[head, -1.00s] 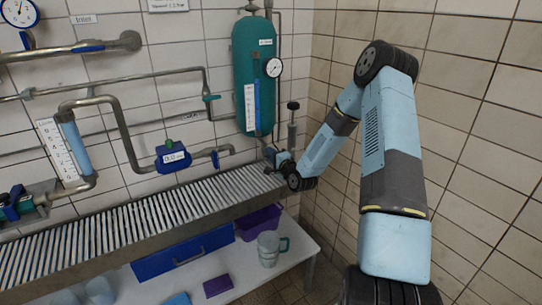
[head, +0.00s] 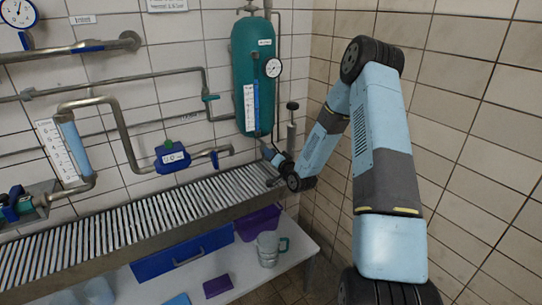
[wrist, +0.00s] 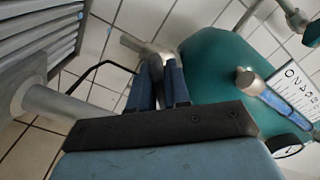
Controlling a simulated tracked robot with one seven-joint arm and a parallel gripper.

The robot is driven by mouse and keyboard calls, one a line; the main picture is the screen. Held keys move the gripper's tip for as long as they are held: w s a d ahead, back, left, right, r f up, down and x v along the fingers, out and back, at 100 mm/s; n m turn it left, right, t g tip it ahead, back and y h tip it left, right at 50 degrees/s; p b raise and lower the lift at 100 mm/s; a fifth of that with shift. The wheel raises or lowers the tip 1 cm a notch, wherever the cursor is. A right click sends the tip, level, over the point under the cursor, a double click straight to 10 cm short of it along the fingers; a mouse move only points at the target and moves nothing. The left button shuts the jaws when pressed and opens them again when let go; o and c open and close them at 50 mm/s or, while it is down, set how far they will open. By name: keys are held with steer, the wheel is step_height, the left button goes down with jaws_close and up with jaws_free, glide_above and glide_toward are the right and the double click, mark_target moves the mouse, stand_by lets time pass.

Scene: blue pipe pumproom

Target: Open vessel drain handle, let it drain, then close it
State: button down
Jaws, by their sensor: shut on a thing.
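The green vessel (head: 252,70) hangs on the tiled wall with a level gauge on its front and a round dial at its right. It fills the upper right of the wrist view (wrist: 205,65). My gripper (head: 267,150) is just below the vessel's bottom end. In the wrist view my gripper's blue fingers (wrist: 157,70) are closed on the grey metal drain handle (wrist: 147,50) beside the vessel's end. The fingers hide much of the handle, so its exact angle is unclear. I cannot make out any liquid flowing.
A slatted metal grating (head: 130,218) runs below the vessel and pipes. A vertical pipe with a black knob (head: 292,107) stands right of the gripper. A clear jug (head: 268,248) and purple bin (head: 258,222) are below. The tiled side wall is close at right.

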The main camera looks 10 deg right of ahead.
steer(key=n, duration=0.5)
steer(key=shift+s+f+n, duration=0.1)
steer(key=shift+f+n, duration=0.15)
steer(key=shift+n, duration=0.05)
steer(key=shift+d+n, duration=0.1)
steer(key=shift+n, duration=2)
steer(key=c, duration=1.2)
jaws_free()
steer(key=shift+r, duration=0.15)
steer(key=v, duration=1.3)
steer(key=shift+s, duration=0.25)
